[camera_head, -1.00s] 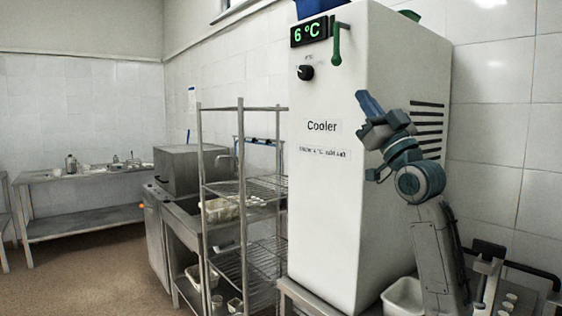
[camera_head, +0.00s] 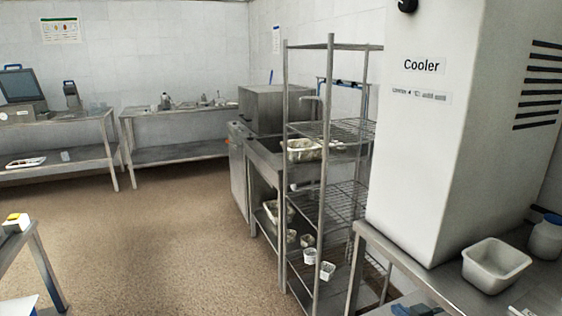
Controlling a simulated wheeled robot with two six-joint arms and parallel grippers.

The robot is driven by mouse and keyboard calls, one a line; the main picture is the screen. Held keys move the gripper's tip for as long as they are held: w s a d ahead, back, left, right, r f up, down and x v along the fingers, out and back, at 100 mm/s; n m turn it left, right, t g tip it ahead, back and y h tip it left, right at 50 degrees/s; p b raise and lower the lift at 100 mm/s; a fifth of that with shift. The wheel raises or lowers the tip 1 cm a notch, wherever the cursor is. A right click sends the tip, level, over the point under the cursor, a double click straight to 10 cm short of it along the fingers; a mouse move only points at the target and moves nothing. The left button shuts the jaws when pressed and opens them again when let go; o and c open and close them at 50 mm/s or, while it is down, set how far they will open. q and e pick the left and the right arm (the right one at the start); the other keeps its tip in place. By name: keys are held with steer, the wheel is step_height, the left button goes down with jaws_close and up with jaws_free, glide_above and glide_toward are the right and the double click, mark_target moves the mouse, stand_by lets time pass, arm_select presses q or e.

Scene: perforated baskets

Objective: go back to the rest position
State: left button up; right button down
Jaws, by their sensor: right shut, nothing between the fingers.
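My left gripper is out of view. The white cooler (camera_head: 440,150) stands at the right on the steel table (camera_head: 425,283).
A white bin (camera_head: 497,262) and a grey jar (camera_head: 547,238) stand on the table beside the cooler. A wire rack (camera_head: 327,180) holds trays and small cups. Steel benches (camera_head: 180,153) line the back wall. Open brown floor (camera_head: 165,235) lies at the left.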

steer(key=s+f+m+g+h, duration=0.1)
steer(key=s+f+g, duration=0.2)
steer(key=s+f, duration=0.5)
steer(key=s+f+g+h, duration=0.1)
steer(key=s+f+g, duration=0.2)
steer(key=s, duration=0.9)
steer(key=s+f+m+g+h, duration=0.1)
steer(key=s+f+g, duration=0.2)
steer(key=s+f, duration=0.5)
step_height(320, 180, down, 24)
steer(key=s+d+g+p, duration=0.1)
steer(key=d+p, duration=0.1)
steer(key=d, duration=0.1)
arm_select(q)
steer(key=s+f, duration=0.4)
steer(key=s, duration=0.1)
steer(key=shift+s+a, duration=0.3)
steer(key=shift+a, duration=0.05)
arm_select(e)
steer(key=s+d+f+g, duration=0.1)
steer(key=s+f, duration=1.1)
steer(key=f, duration=0.4)
steer(key=shift+f, duration=0.3)
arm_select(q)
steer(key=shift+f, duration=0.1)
